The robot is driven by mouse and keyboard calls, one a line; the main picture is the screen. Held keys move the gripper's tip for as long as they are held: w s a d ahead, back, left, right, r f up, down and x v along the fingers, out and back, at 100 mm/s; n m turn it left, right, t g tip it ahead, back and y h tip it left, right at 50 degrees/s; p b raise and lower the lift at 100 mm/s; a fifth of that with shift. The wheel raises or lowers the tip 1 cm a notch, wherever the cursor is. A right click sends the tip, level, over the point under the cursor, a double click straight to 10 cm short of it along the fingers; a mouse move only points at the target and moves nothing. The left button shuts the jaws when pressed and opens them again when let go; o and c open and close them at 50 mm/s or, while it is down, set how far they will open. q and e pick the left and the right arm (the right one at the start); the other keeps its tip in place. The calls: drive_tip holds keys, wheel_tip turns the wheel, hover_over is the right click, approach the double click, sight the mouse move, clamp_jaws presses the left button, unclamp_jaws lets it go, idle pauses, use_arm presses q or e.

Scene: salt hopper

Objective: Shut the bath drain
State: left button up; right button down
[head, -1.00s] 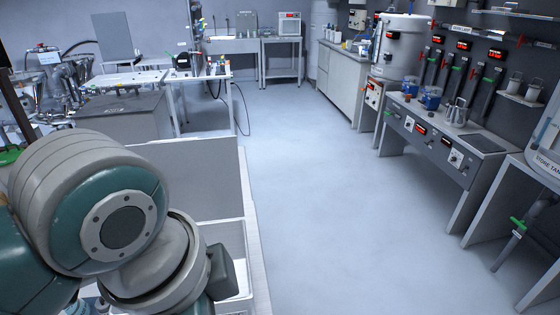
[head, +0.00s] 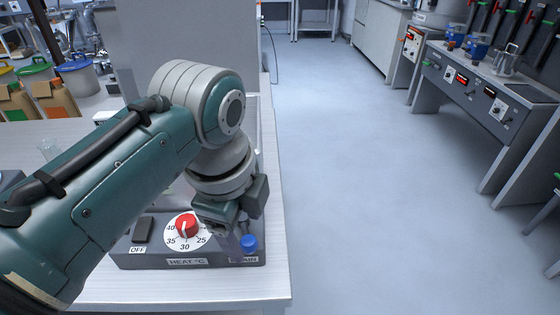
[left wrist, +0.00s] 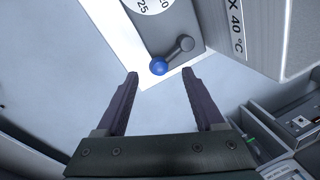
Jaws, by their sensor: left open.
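The bath's grey control box (head: 130,256) stands on the white bench in the head view. Its drain lever has a blue knob (head: 249,243) at the box's right front, above a label partly hidden by my gripper. In the left wrist view the blue knob (left wrist: 158,67) lies just beyond my fingertips, midway between them, with the grey lever arm (left wrist: 174,56) running up right to its pivot. My left gripper (head: 230,238), also in the left wrist view (left wrist: 159,76), is open and empty, pointing down beside the knob. My right gripper is not in view.
A red heat dial (head: 187,225) and a black OFF switch (head: 142,230) sit left of the lever. A wall marked "X 40 °C" (left wrist: 240,25) rises close by in the left wrist view. The floor (head: 350,200) right of the bench is clear.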

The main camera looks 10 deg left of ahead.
sight(247, 239)
use_arm(q)
drive_tip(key=shift+w+f+b, duration=0.15)
drive_tip(key=shift+f+b, duration=0.1)
drive_tip(key=shift+f, duration=0.6)
drive_tip(key=shift+w+f+b, duration=0.15)
drive_tip(key=shift+f+b, duration=0.05)
drive_tip(key=shift+f, duration=0.65)
